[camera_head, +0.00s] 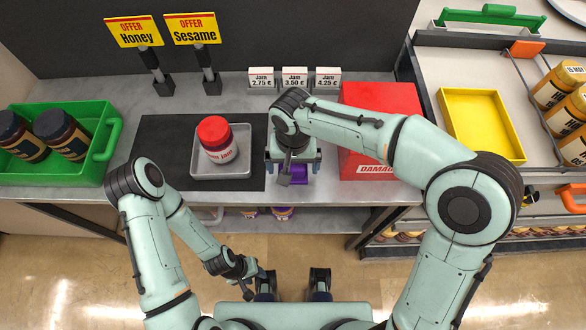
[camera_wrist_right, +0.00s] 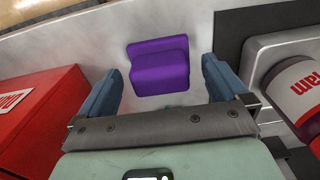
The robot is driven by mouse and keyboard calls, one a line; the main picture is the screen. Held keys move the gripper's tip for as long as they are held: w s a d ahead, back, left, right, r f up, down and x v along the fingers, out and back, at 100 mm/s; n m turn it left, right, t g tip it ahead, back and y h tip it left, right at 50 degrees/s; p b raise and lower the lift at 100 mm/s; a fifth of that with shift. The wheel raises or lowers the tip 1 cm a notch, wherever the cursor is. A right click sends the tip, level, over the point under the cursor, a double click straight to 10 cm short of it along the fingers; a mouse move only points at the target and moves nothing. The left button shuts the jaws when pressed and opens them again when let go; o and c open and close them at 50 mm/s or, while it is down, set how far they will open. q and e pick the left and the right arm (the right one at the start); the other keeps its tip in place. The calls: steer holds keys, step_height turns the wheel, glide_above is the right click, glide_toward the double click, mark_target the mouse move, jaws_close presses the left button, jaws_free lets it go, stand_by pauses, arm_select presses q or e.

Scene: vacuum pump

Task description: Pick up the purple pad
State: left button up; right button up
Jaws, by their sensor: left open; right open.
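The purple pad (camera_head: 299,178) lies on the grey counter near its front edge, partly hidden under my right gripper in the head view. My right gripper (camera_head: 293,168) is open above it. In the right wrist view the pad (camera_wrist_right: 158,66) shows between the two blue fingers (camera_wrist_right: 160,80), with gaps on both sides; neither finger touches it. It has a raised block on a flat base. My left gripper (camera_head: 258,280) is low in front of the counter, well away from the pad, and looks empty.
A tray (camera_head: 243,171) with a red-lidded jam jar (camera_head: 217,141) stands left of the pad on a dark mat (camera_head: 157,150). A red box (camera_head: 382,100) labelled damaged stands close on the right. A green crate (camera_head: 95,117) with dark jars is far left.

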mark_target(293, 165)
step_height(293, 165, down, 2)
steer(key=shift+f, duration=0.25)
arm_select(q)
steer(key=shift+f, duration=0.1)
arm_select(e)
steer(key=c, duration=1)
steer(key=shift+o, duration=0.2)
steer(key=shift+w+r, duration=0.1)
arm_select(q)
steer(key=r+p, duration=0.1)
steer(key=w+r+p, duration=0.1)
steer(key=r+p, duration=0.1)
steer(key=shift+w+r, duration=0.25)
arm_select(e)
step_height(293, 165, up, 20)
steer(key=shift+o, duration=0.7)
